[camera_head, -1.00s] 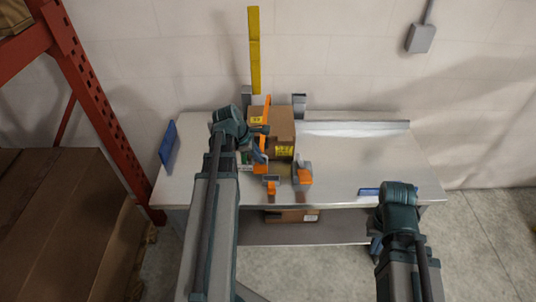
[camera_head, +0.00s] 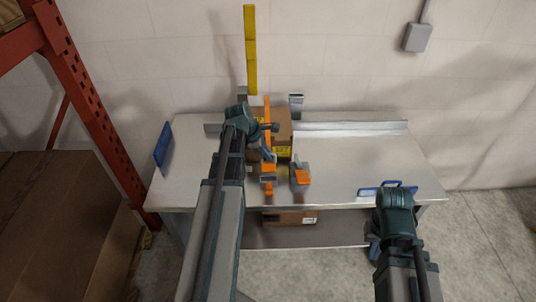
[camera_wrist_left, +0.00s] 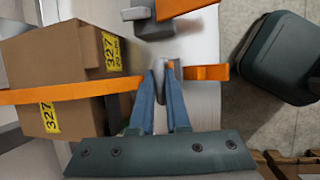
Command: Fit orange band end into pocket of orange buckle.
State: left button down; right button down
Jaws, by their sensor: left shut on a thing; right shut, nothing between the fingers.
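The orange band (camera_head: 267,112) runs over the cardboard box toward the near side; in the left wrist view (camera_wrist_left: 60,96) it crosses the box to my fingers. My left gripper (camera_head: 268,156) is shut on the band near its near end, and its two blue fingers show in the left wrist view (camera_wrist_left: 160,75). The orange buckle (camera_head: 268,192), grey with an orange part, stands just on the near side of the fingers. Its orange part shows in the left wrist view (camera_wrist_left: 208,73). The fingers hide the band's tip, so I cannot tell whether it is inside the pocket.
The cardboard box (camera_head: 284,130) stands behind the buckle. Another grey and orange fitting (camera_head: 302,176) stands right of the buckle, close to my gripper. A yellow upright strip (camera_head: 251,50) rises behind.

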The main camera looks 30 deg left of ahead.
aim_at(269, 170)
pick_arm(q)
jog(key=shift+f+b, duration=3.45)
jog(key=shift+f, duration=0.25)
jog(key=c, duration=0.8)
grip_release()
jog(key=shift+r, duration=0.1)
jog(key=p+v, duration=1.2)
jog(key=v, duration=0.1)
jog(key=shift+s+r+p, duration=0.15)
jog(key=shift+r+p, duration=0.15)
